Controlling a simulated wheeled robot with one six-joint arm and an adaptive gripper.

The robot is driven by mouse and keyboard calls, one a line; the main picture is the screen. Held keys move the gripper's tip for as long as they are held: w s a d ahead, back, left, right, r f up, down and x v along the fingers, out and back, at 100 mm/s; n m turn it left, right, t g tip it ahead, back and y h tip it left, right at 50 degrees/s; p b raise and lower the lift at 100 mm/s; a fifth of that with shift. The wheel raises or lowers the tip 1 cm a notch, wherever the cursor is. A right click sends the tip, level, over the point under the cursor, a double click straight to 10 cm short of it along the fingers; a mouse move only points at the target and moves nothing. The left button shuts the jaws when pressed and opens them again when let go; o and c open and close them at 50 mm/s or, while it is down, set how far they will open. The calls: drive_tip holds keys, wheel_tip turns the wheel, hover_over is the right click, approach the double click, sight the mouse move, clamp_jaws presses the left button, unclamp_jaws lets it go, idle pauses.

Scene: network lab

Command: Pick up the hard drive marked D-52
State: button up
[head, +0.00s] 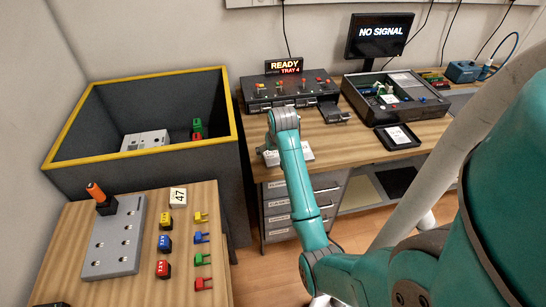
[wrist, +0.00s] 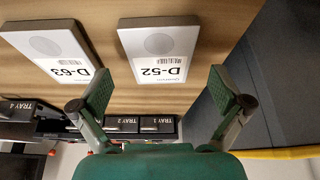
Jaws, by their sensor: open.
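The hard drive marked D-52 (wrist: 158,47) is a flat grey case with a white label, lying on the wooden bench. In the wrist view it is upside down at top centre, ahead of the space between my fingers. My gripper (wrist: 162,75) is open and empty, one finger to each side of that line, touching nothing that I can see. A second drive, marked D-63 (wrist: 58,48), lies to the left in the wrist view. In the head view my wrist is over the bench and hides my fingers and parts of the drives; the drive labels there are too small to read.
A console with a READY TRAY 4 sign (head: 290,66) and several trays stands behind the drives. A dark bin with a yellow rim (head: 232,125) stands at the left of the bench. An open chassis (head: 398,95) and a black tray (head: 398,137) are to the right.

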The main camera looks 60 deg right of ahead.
drive_tip(key=shift+x, duration=0.9)
drive_tip(key=c, duration=1.4)
